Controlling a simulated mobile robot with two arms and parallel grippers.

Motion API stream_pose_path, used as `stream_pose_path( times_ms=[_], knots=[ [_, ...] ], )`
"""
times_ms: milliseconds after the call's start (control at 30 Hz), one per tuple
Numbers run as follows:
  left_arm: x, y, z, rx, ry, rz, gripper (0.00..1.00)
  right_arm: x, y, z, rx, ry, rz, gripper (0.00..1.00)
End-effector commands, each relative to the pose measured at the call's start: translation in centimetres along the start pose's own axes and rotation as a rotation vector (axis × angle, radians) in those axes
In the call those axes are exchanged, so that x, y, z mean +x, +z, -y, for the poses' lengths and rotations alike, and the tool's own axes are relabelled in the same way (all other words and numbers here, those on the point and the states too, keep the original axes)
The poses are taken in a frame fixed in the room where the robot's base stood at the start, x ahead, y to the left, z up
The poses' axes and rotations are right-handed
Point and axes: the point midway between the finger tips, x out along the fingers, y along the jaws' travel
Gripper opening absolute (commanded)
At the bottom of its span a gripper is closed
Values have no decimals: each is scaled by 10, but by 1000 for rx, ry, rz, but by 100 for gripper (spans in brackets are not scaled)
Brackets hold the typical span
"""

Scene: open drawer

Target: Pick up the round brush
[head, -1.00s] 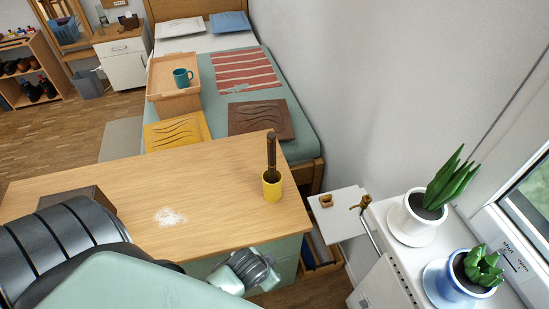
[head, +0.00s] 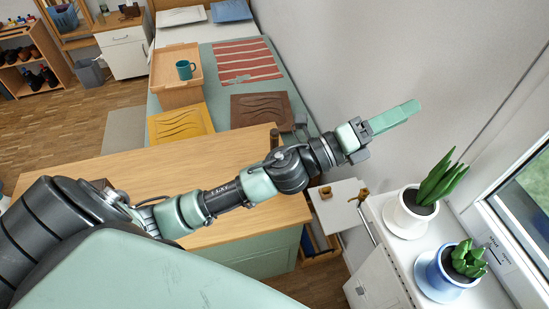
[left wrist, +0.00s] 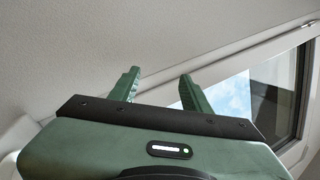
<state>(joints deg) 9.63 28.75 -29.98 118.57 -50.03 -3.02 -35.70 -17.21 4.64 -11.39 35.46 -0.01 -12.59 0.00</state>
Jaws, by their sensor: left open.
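The brush's dark brown handle (head: 274,138) shows only at its top, just above my left arm in the head view. The rest of the brush and the yellow cup around it are hidden behind the arm. My left gripper (head: 408,112) is stretched out past the table to the right, in the air in front of the wall and well apart from the brush. In the left wrist view its two green fingers (left wrist: 160,76) stand apart with nothing between them. My right gripper is not in view.
The wooden table (head: 120,170) lies under my left arm. Potted plants, one in a white pot (head: 408,214) and one in a blue pot (head: 450,276), stand at the right by the window (head: 525,205). A bed with a tray (head: 182,62) and teal mug (head: 185,69) is behind.

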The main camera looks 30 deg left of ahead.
Motion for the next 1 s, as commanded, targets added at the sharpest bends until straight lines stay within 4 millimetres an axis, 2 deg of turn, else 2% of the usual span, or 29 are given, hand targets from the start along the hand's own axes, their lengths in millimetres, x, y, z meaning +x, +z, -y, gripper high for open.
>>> stream_pose_path(
  times_ms=[33, 67, 133, 167, 200, 267, 300, 367, 433, 533, 633, 700, 800, 1000],
  knots=[
    [10, -20, 10, 210, -81, -153, 48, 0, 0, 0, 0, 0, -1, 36],
    [11, -34, 12, 333, -126, -246, 48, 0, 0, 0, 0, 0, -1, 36],
    [5, -65, 2, 611, -218, -474, 48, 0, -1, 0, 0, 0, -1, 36],
    [-2, -75, -8, 724, -251, -576, 48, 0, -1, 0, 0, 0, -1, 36],
    [-14, -83, -26, 872, -286, -716, 48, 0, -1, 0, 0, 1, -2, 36],
    [-37, -82, -60, 1078, -323, -935, 48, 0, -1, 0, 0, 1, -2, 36],
    [-55, -73, -85, 1199, -335, -1088, 48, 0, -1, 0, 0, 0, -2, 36],
    [-86, -46, -121, 1348, -336, -1322, 48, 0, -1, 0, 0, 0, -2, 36],
    [-123, 0, -155, 1465, -308, -1588, 48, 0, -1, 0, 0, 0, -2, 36],
    [-169, 66, -178, 1525, -247, -1897, 48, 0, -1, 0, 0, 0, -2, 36],
    [-201, 112, -183, 1516, -192, -2094, 48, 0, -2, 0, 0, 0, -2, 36],
    [-214, 131, -182, 1501, -166, -2176, 48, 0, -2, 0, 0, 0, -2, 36],
    [-224, 144, -182, 1484, -146, -2234, 48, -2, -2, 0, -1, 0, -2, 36],
    [-232, 138, -198, 1477, -146, -2249, 48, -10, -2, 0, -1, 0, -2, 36]
  ],
)
